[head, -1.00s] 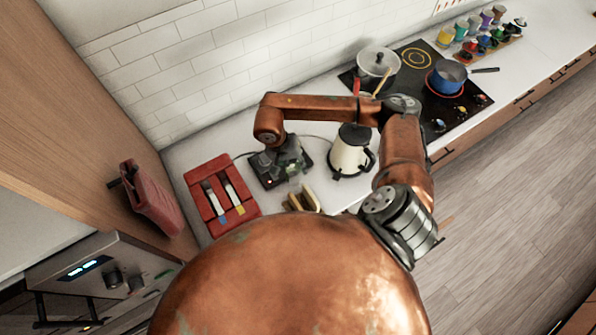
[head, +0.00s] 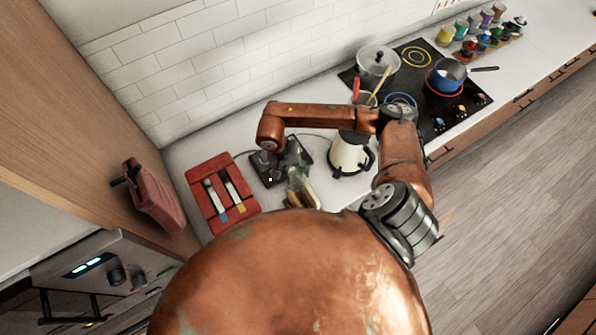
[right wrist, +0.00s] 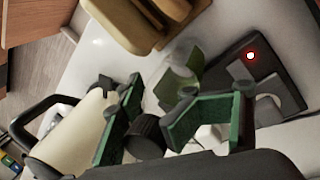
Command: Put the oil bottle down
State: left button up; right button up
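The oil bottle, olive-green glass with a dark cap, shows in the right wrist view (right wrist: 180,80), tilted in the picture and partly hidden by a finger. In the head view its greenish glass (head: 298,184) shows below my right gripper (head: 293,168), between the kettle and the red holder. In the right wrist view the green-padded fingers of my right gripper (right wrist: 158,112) stand either side of the dark cap and appear shut on the bottle. Whether its base touches the counter is hidden. My left gripper is not in view.
The cream kettle (head: 347,155) stands close right of the bottle, wooden blocks (head: 303,197) in front. A dark plate-like device (head: 268,172) lies left, beside a red holder (head: 203,200). The hob (head: 430,118) carries pots farther right. Bare counter (head: 190,155) is narrow here.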

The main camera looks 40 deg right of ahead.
jog(key=o, duration=0.7)
